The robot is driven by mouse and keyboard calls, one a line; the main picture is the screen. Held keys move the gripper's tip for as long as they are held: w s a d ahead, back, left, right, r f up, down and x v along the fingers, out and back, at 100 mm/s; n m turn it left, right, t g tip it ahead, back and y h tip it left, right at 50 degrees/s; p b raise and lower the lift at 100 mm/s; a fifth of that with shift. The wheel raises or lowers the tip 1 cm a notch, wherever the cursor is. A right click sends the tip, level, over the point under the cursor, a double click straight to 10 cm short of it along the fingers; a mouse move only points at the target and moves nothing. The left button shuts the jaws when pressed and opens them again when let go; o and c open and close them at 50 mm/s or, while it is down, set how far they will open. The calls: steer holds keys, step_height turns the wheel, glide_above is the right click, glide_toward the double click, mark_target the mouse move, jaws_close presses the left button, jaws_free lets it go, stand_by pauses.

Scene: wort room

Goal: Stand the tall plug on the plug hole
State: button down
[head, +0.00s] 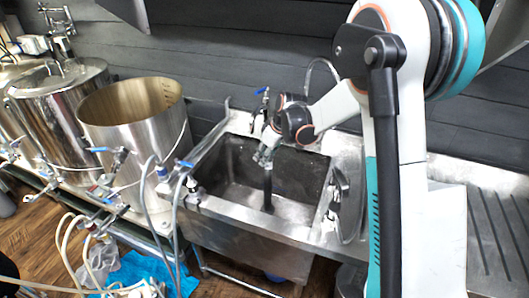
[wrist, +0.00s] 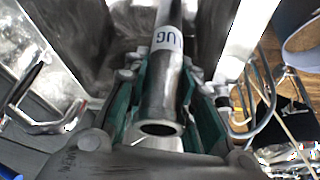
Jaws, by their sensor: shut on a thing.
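The tall plug (head: 267,190) is a dark upright tube inside the steel sink (head: 232,229). Its lower end is at or close to the basin floor; I cannot tell whether it touches. My gripper (head: 265,158) is above the basin, shut on the upper part of the plug. In the wrist view, the plug (wrist: 160,95) is a grey metal tube with a white label ending in "UG", between the green-padded fingers of my gripper (wrist: 168,75). The near end of the tube is open. I cannot make out the plug hole.
A tap (head: 262,104) stands at the sink's back edge. Steel pots (head: 135,118) with valves and hoses stand to the left. A ribbed drainboard (head: 497,225) lies to the right. A curved metal handle (head: 341,205) is at the sink's right rim. The basin walls surround my gripper's work area.

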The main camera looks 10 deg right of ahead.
mark_target(265, 199)
steer(key=shift+f+b, duration=7)
steer(key=shift+f, duration=5.05)
steer(key=c, duration=1.2)
jaws_free()
steer(key=shift+c, duration=0.2)
